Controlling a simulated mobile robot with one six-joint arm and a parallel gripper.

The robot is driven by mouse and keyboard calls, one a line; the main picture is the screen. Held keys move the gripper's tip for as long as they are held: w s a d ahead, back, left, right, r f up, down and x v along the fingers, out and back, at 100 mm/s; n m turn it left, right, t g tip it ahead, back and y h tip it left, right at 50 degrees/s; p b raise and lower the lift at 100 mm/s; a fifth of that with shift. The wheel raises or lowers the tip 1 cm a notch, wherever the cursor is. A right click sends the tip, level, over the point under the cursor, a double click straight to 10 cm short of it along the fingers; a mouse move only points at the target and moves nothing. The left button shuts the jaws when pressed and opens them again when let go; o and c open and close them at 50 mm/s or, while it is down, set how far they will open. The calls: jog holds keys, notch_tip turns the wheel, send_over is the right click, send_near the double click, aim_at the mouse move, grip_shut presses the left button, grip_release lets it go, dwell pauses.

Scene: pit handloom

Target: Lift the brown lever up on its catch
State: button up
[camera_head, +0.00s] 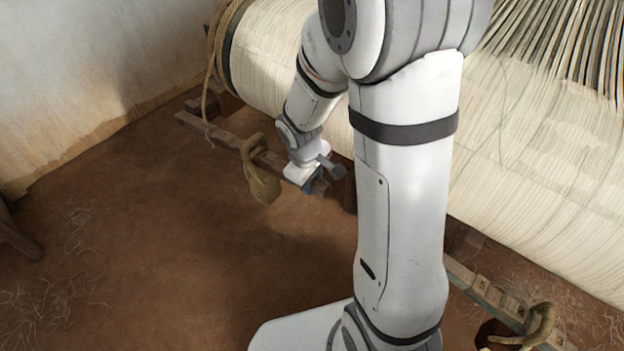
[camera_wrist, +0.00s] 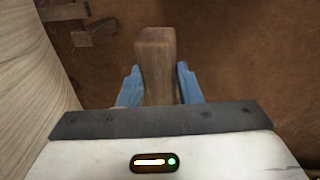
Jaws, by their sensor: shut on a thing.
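The brown lever (camera_head: 225,137) is a long wooden bar running low beside the big cream roll in the head view. My gripper (camera_head: 311,186) is at its near end, low over the floor. In the wrist view the squared wooden end of the lever (camera_wrist: 156,52) stands between the two blue fingers of my gripper (camera_wrist: 158,78), which are shut on it. My arm hides part of the lever's surroundings. I cannot make out the catch clearly; small wooden pieces (camera_wrist: 68,12) show at the top left of the wrist view.
A tan bag-like weight (camera_head: 263,186) hangs by a loop on the lever, just left of my gripper. The cream warp roll (camera_head: 275,50) lies close behind. A rope (camera_head: 212,70) hangs at its left end. Another wooden bar (camera_head: 480,285) is at lower right.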

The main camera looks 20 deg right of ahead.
grip_shut()
jog(key=shift+s+f+b, duration=0.1)
jog(key=shift+f+b, duration=0.35)
jog(key=shift+f, duration=0.1)
jog(key=shift+r, duration=0.1)
jog(key=o, duration=0.9)
grip_release()
jog(key=shift+r, duration=0.1)
notch_tip(320, 180, up, 8)
jog(key=s+a+p, duration=0.1)
jog(key=p, duration=0.1)
jog(key=shift+f, duration=0.25)
jog(key=shift+a, duration=0.1)
